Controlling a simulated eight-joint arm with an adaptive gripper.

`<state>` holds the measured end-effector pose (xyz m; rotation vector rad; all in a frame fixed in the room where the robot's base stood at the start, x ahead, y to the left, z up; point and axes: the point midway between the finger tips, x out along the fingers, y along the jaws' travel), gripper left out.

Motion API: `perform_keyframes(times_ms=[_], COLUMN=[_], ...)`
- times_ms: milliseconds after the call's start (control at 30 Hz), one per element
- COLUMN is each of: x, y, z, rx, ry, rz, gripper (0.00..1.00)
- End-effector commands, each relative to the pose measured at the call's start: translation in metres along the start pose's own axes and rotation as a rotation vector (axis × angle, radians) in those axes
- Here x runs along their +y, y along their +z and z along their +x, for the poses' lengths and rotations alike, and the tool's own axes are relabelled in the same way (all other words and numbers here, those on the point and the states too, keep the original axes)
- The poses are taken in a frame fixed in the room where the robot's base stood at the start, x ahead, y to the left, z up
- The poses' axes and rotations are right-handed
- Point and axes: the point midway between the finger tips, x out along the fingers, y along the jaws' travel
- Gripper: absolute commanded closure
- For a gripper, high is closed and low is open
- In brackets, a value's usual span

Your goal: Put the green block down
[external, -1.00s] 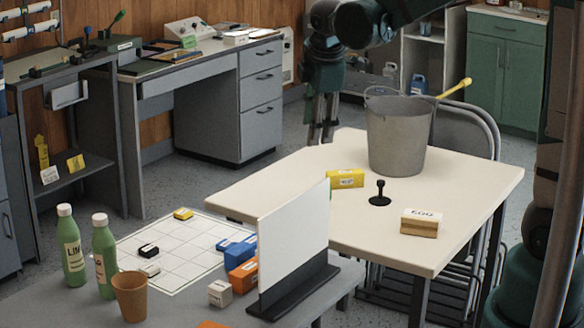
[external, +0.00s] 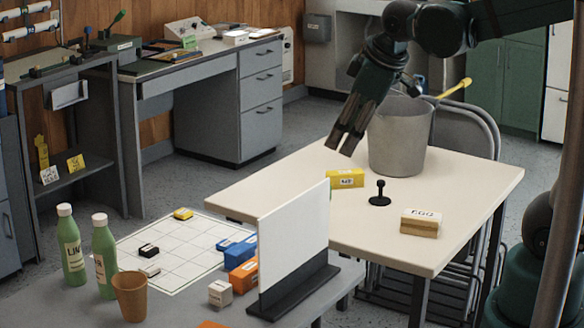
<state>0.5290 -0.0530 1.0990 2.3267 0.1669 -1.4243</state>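My gripper (external: 345,143) hangs over the left part of the cream table, in front of and to the left of the bucket, with its fingers pointing down and left. A small gap shows between its fingertips and I see no block between them. A thin green sliver (external: 330,192) shows at the right edge of the white upright panel, beside the yellow block; it may be the green block, mostly hidden behind the panel. My gripper is above and apart from it.
A yellow block (external: 345,179), a grey bucket (external: 399,140), a black knobbed peg (external: 380,195) and an EGG-like labelled box (external: 420,223) stand on the cream table (external: 470,190). The white panel (external: 295,240) stands in front. A gridded mat (external: 178,237) with several blocks lies left.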

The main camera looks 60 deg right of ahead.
Motion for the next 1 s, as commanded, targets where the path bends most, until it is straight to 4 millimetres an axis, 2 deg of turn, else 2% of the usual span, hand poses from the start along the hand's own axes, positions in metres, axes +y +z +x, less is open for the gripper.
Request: perform_keyframes(times_ms=[500, 733, 1000], x=[-0.064, -0.079, -0.082], y=[0.047, 0.059, 0.061], z=[-0.029, -0.033, -0.034], rx=[0.114, 0.141, 0.147], ry=[-0.055, -0.075, -0.080], rz=[0.314, 0.401, 0.421], gripper=[0.61, 0.61, 0.61])
